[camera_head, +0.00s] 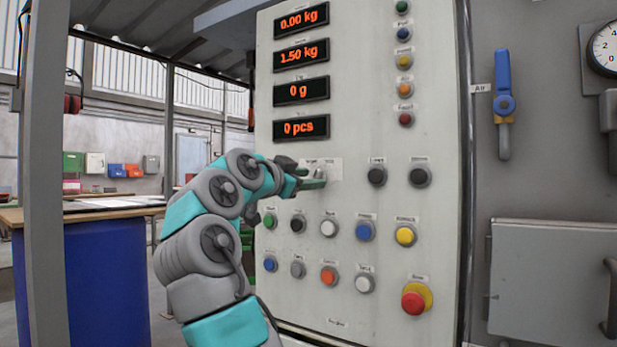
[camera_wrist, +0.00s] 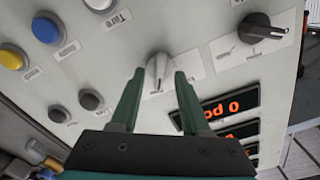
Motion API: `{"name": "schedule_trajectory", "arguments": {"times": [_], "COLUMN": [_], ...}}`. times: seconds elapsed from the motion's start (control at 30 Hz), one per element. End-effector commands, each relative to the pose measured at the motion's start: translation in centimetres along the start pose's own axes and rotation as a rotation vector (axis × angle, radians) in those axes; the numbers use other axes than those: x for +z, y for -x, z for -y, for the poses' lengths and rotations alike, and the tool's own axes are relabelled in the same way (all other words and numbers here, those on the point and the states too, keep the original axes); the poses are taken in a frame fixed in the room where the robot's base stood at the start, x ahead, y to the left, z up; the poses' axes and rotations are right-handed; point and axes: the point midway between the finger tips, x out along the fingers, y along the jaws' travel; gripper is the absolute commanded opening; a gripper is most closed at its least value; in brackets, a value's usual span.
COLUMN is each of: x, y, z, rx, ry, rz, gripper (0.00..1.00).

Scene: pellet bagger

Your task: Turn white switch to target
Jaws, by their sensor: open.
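The white switch (camera_wrist: 158,67) is a small pale lever knob on a white label plate on the panel. In the wrist view it sits between the tips of my gripper's two green fingers (camera_wrist: 159,74). The fingers are open, with a gap visible on each side of the knob. In the head view my gripper (camera_head: 312,178) is at the panel, below the displays, and it partly hides the switch (camera_head: 320,173). The plate's markings are too small to read, so I cannot tell the target position.
A black rotary switch (camera_wrist: 262,28) is near the white one in the wrist view. Two dark knobs (camera_head: 377,176) (camera_head: 419,176) are to the right in the head view. Coloured buttons, including a blue one (camera_head: 365,231), and a red emergency button (camera_head: 414,303) lie below.

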Motion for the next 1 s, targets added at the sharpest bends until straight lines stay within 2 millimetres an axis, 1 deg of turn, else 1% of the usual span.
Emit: {"name": "schedule_trajectory", "arguments": {"times": [0.07, 0.27, 0.37, 0.6, 0.7, 1.0], "x": [0.0, 0.02, 0.01, 0.0, 0.01, 0.01], "y": [-0.35, -0.37, -0.36, -0.34, -0.34, -0.33], "z": [0.04, 0.04, 0.04, 0.03, 0.03, 0.03], "rx": [-0.001, -0.002, -0.001, -0.001, -0.001, -0.001], "ry": [0.0, 0.0, 0.0, 0.0, 0.0, 0.0], "rz": [0.0, 0.0, 0.0, 0.0, 0.0, 0.0], "gripper": [0.46, 0.46, 0.36, 0.09, 0.0, 0.0]}}
